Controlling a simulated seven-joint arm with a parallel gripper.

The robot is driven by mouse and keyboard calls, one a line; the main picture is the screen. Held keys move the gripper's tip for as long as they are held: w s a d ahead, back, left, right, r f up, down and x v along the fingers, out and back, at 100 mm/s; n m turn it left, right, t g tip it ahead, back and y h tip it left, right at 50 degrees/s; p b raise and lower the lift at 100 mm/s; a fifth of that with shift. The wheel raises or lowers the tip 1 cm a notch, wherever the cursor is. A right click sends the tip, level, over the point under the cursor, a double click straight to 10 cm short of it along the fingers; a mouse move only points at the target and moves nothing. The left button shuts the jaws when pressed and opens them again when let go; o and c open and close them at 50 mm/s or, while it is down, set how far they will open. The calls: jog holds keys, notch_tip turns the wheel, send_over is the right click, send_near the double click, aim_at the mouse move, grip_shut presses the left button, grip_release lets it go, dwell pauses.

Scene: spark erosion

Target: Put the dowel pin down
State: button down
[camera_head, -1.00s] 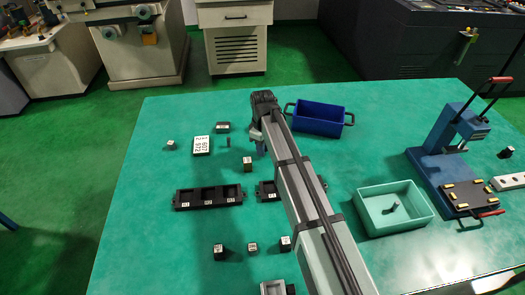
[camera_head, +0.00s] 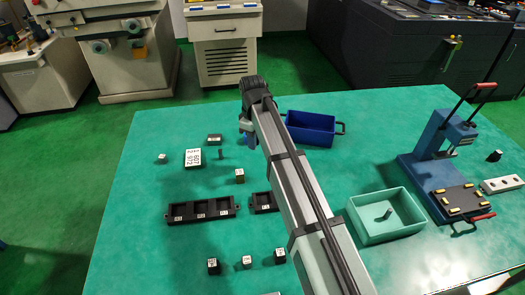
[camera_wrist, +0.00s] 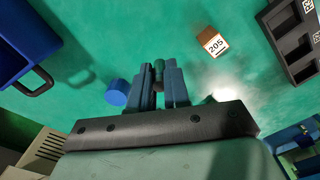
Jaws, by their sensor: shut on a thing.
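My gripper (camera_wrist: 160,88) is shut on the dowel pin (camera_wrist: 159,68), a small dark green cylinder between its two blue fingers in the wrist view. Part of the pin is hidden by the fingers. In the head view my gripper (camera_head: 247,132) hangs over the back part of the green table, left of the blue bin (camera_head: 311,130); the pin cannot be made out there. The height of the pin above the table cannot be told.
A blue round thing (camera_wrist: 117,92) is beside the fingers. A block marked 205 (camera_wrist: 213,41) stands nearby. Black slotted holders (camera_head: 201,208), a number plate (camera_head: 193,158), a teal bin (camera_head: 385,235) with a pin inside, and a blue press (camera_head: 432,165) stand around. Open table lies between.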

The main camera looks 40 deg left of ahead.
jog(key=shift+r, duration=0.55)
jog(key=w+d+m, duration=0.2)
jog(key=w+d, duration=0.7)
jog(key=w+d+r+m, duration=0.1)
jog(key=w+d, duration=0.2)
jog(key=d, duration=0.4)
jog(key=w+d+r+m, duration=0.1)
jog(key=w+d, duration=0.2)
jog(key=d, duration=0.5)
jog(key=m, duration=0.6)
send_over(375, 212)
jog(key=f, duration=0.2)
jog(key=shift+f, duration=4.6)
jog(key=shift+f, duration=0.1)
